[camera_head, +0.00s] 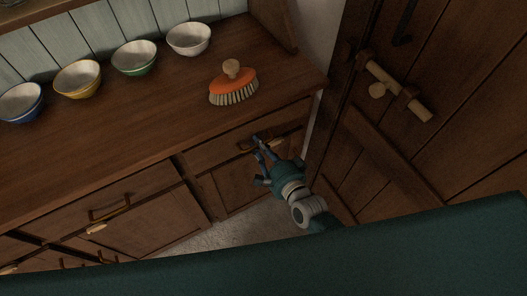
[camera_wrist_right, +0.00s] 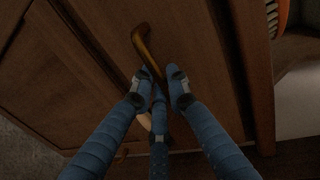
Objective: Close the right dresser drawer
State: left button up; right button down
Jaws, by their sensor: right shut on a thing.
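The right dresser drawer (camera_head: 215,150) is a dark wooden front under the right end of the counter. It looks near flush with the dresser, but I cannot tell whether a small gap is left. Its brass bar handle (camera_head: 250,143) also shows in the right wrist view (camera_wrist_right: 146,46), running up from between the fingers. My right gripper (camera_head: 262,150) is shut on this handle, with its blue fingers (camera_wrist_right: 157,82) around the lower part, which they partly hide. My left gripper is not in view.
On the counter (camera_head: 130,130) stand several bowls and an orange brush (camera_head: 233,85), above the drawer. A wooden door (camera_head: 420,150) with a peg latch stands close to the right of my right arm. Another drawer (camera_head: 110,205) with a brass handle is at left.

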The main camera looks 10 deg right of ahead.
jog(key=shift+w+r, duration=0.1)
jog(key=shift+w, duration=0.2)
jog(key=shift+r, duration=0.15)
jog(key=c, duration=1.8)
grip_release()
jog(key=shift+w, duration=0.15)
jog(key=shift+a, duration=0.1)
jog(key=shift+s, duration=0.6)
jog(key=v, duration=1.1)
